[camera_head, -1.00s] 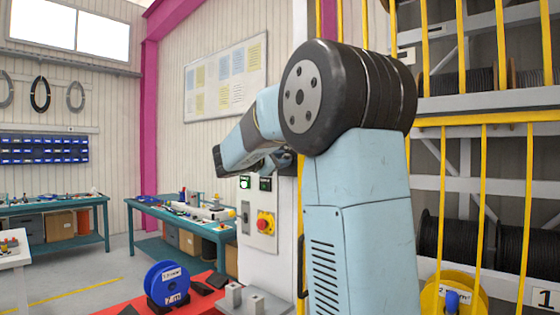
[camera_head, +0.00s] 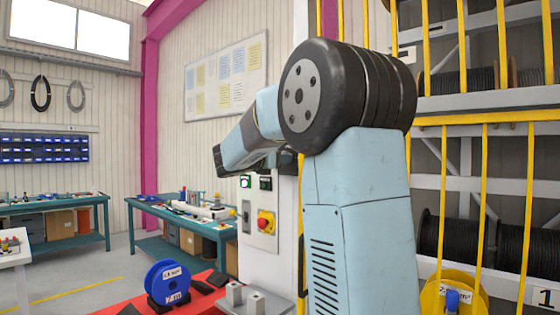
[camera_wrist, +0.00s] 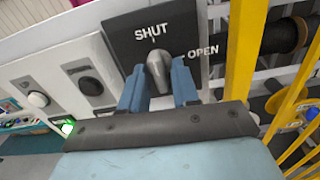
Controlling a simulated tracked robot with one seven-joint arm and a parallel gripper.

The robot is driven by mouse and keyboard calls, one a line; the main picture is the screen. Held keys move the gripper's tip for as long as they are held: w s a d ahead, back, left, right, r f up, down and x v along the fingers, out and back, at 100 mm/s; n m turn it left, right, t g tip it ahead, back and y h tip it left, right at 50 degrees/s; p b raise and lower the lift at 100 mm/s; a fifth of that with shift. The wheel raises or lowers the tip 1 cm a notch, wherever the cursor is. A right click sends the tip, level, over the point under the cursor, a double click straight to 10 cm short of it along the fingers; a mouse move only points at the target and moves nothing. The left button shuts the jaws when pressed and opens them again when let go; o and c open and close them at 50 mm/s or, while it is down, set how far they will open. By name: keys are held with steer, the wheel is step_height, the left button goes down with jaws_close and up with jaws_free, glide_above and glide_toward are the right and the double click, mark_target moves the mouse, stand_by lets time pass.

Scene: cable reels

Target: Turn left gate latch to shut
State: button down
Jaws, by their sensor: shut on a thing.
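The gate latch (camera_wrist: 158,66) is a grey knob on a black plate (camera_wrist: 128,27) in the wrist view. The plate reads SHUT above the knob and OPEN to its right. The knob stands nearly in line with the white mark under SHUT. My gripper (camera_wrist: 160,78) has one blue finger on each side of the knob and is shut on it. The fingers cover part of the knob's sides. In the head view my arm hides the latch and the gripper.
Yellow gate bars (camera_wrist: 240,50) stand close at the right of the latch, with cable reels behind. A control box with a red emergency button (camera_head: 265,222) is on the white post. A blue reel (camera_head: 168,284) sits on the red surface below.

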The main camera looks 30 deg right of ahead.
steer(key=shift+d+n, duration=0.1)
steer(key=shift+n, duration=0.3)
steer(key=c, duration=1.2)
jaws_free()
steer(key=shift+o, duration=0.2)
steer(key=v, duration=1.4)
steer(key=shift+d, duration=0.1)
